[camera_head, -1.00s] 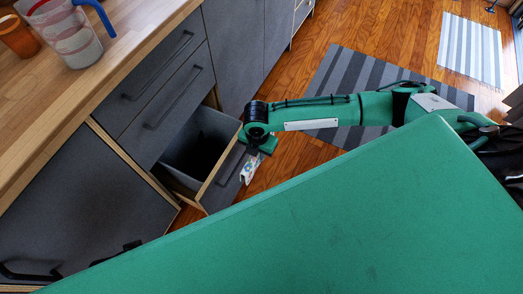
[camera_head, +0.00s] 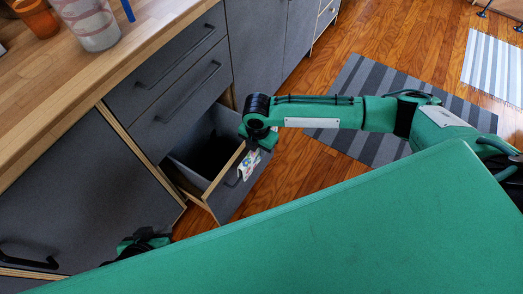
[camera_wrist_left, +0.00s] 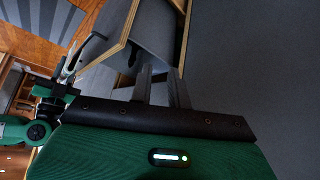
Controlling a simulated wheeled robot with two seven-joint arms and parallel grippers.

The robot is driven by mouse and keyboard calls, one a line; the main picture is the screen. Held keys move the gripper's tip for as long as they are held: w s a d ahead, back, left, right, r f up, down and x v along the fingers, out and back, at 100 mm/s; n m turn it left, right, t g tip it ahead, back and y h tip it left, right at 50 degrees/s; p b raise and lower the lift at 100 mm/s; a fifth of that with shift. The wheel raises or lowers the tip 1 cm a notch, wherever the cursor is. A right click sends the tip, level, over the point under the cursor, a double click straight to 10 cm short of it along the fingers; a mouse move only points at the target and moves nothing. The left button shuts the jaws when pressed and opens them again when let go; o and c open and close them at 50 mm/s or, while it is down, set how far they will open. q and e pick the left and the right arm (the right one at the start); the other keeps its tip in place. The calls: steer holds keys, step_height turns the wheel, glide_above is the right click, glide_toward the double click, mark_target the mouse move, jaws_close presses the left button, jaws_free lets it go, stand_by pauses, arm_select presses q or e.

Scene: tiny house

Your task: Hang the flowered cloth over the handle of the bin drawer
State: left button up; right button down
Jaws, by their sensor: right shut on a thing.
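The flowered cloth (camera_head: 248,165), white with coloured patterns, hangs below my right gripper (camera_head: 250,146) at the front of the open bin drawer (camera_head: 208,188). My right gripper is shut on the cloth. The cloth hangs close to the drawer front's outer face; the handle is mostly hidden, and I cannot tell whether the cloth lies over it. My left gripper (camera_head: 146,241) is low, left of the drawer, partly hidden behind my green body. In the left wrist view its two fingers (camera_wrist_left: 161,88) are apart and empty, pointing toward the drawer.
The wooden counter (camera_head: 75,90) carries a patterned pitcher (camera_head: 90,22) and an orange cup (camera_head: 37,17). Closed grey drawers (camera_head: 185,90) sit above the bin drawer. A striped grey rug (camera_head: 350,150) lies on the open wooden floor to the right.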

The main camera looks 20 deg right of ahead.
arm_select(q)
steer(key=shift+w+d+f+t+h+b, duration=0.1)
steer(key=shift+w+d+t+h+b, duration=0.25)
steer(key=shift+d, duration=0.3)
steer(key=shift+w+d+f+t+h+b, duration=0.1)
steer(key=shift+w+d+t+h+b, duration=0.1)
steer(key=shift+w+d+t, duration=0.3)
arm_select(e)
steer(key=shift+w+a, duration=0.45)
steer(key=shift+w, duration=0.1)
arm_select(q)
steer(key=shift+s+d+r, duration=0.1)
steer(key=shift+s+r, duration=0.05)
steer(key=shift+r, duration=0.05)
arm_select(e)
steer(key=shift+p, duration=0.6)
arm_select(q)
steer(key=shift+r, duration=0.45)
steer(key=shift+r+p, duration=0.35)
steer(key=shift+p, duration=0.05)
arm_select(e)
steer(key=shift+f, duration=0.25)
arm_select(q)
steer(key=shift+f, duration=0.15)
arm_select(e)
steer(key=shift+f, duration=0.45)
